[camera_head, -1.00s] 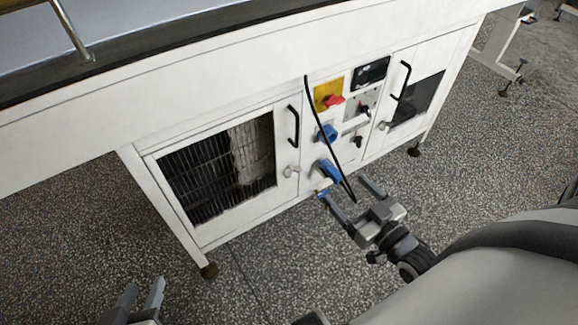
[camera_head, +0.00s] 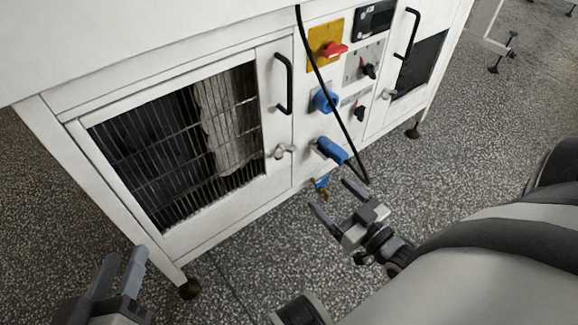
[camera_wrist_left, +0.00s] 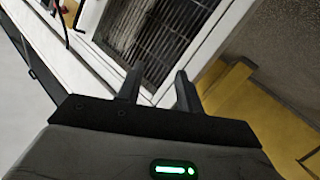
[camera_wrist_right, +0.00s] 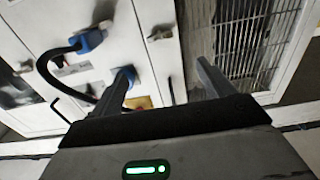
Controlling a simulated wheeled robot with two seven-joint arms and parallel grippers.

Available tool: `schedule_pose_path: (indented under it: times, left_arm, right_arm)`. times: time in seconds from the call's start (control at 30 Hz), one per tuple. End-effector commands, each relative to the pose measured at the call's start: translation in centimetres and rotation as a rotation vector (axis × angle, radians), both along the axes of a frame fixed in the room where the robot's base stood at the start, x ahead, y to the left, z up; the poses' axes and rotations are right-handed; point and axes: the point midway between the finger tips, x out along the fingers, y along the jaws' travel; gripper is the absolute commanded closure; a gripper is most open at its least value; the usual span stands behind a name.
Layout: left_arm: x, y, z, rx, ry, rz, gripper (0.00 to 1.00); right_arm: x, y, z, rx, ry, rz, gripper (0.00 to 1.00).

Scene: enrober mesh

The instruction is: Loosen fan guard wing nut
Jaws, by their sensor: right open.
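The silver wing nut (camera_head: 281,151) sits on the white frame at the right edge of the left door, beside the wire fan guard (camera_head: 150,150). In the right wrist view a small pale piece (camera_wrist_right: 160,33) appears to be this wing nut. My right gripper (camera_head: 332,195) is open and empty, below and right of the wing nut, apart from it. My left gripper (camera_head: 124,262) is in the lower left, its fingers parted with a gap and nothing between them. The guard also shows in the left wrist view (camera_wrist_left: 150,35), past its fingertips.
A blue plug (camera_head: 332,150) with a black cable hangs near my right gripper, above a blue-handled brass valve (camera_head: 320,186). A black door handle (camera_head: 284,84) stands above the wing nut. A second latch (camera_head: 389,93) is on the right door. Speckled floor is clear in front.

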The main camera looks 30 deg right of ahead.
Motion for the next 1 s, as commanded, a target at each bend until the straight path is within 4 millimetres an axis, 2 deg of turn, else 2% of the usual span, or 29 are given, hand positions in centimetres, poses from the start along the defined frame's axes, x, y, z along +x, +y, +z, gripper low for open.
schedule_pose_path:
  times: [0.17, 0.7, 0.83, 1.0]
  left_arm:
    - [0.0, -0.2, 0.1, -0.031, -0.006, -0.003, 0.64]
    - [0.2, -0.8, 1.1, -0.204, -0.049, -0.022, 0.64]
    - [0.9, -0.7, 2.3, -0.185, -0.139, -0.021, 0.64]
    - [1.2, -0.5, 3.0, -0.165, -0.197, -0.018, 0.64]
  right_arm:
    - [2.0, 0.2, 0.0, 0.0, -0.006, 0.0, 0.2]
    - [13.1, 1.1, -0.2, 0.001, -0.004, 0.0, 0.2]
    - [14.7, 1.2, -0.1, 0.001, -0.002, 0.001, 0.2]
    - [15.7, 1.3, 0.0, 0.0, -0.001, 0.001, 0.2]
